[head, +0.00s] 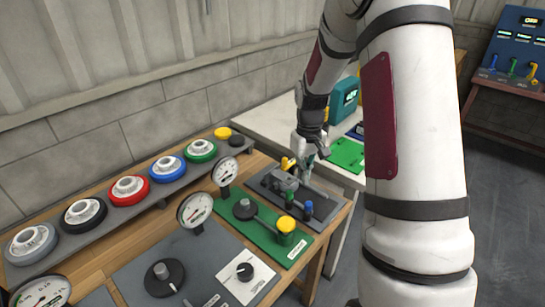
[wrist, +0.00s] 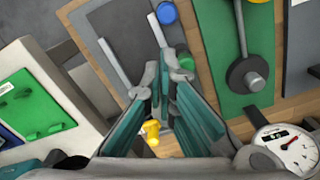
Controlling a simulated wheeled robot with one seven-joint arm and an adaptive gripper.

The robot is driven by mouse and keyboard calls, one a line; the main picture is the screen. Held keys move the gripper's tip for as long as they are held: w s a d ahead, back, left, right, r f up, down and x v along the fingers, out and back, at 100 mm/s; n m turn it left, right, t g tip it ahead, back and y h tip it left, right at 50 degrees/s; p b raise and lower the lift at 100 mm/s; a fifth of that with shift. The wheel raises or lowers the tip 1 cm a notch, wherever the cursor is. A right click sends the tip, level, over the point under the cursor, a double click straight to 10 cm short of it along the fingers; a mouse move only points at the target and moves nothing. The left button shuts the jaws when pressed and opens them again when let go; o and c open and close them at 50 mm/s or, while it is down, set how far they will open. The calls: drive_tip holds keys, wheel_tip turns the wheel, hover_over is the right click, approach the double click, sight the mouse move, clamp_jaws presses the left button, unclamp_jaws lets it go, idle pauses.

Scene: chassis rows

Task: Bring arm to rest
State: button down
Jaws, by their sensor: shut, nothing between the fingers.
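My arm (head: 413,150) reaches down over the wooden bench from the right side of the head view. My gripper (head: 307,162) is over the far right part of the bench, just above a dark grey plate (head: 325,212) with fittings on it. In the wrist view my gripper (wrist: 166,72) points down at this plate, its fingers close together with nothing seen held. A yellow part (head: 287,163) is close beside the gripper; yellow also shows between the finger links in the wrist view (wrist: 152,130). Whether the gripper touches any fitting is hard to tell.
A blue knob (head: 308,207) stands on the grey plate. A green plate (head: 262,235) with a yellow knob (head: 286,224) lies nearer, beside gauges (head: 225,172). Coloured handwheels (head: 129,189) line the back shelf. A white table (head: 285,118) holds a green panel (head: 347,153). Floor is clear at right.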

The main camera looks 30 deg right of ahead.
drive_tip(key=s+a+r+t, duration=0.1)
drive_tip(key=s+a+r, duration=0.2)
drive_tip(key=a+r, duration=0.35)
drive_tip(key=s+a+r+t, duration=0.1)
drive_tip(key=s+a+r, duration=0.25)
drive_tip(key=r, duration=0.55)
drive_tip(key=s+a+r+t, duration=0.1)
drive_tip(key=s+a+r, duration=0.2)
drive_tip(key=s, duration=0.5)
drive_tip(key=s+a+r+t, duration=0.2)
drive_tip(key=s+a, duration=0.3)
drive_tip(key=s, duration=0.3)
drive_tip(key=shift+s+a+r+n, duration=0.3)
drive_tip(key=shift+s+r, duration=0.05)
drive_tip(key=shift+r, duration=0.4)
drive_tip(key=shift+d, duration=0.15)
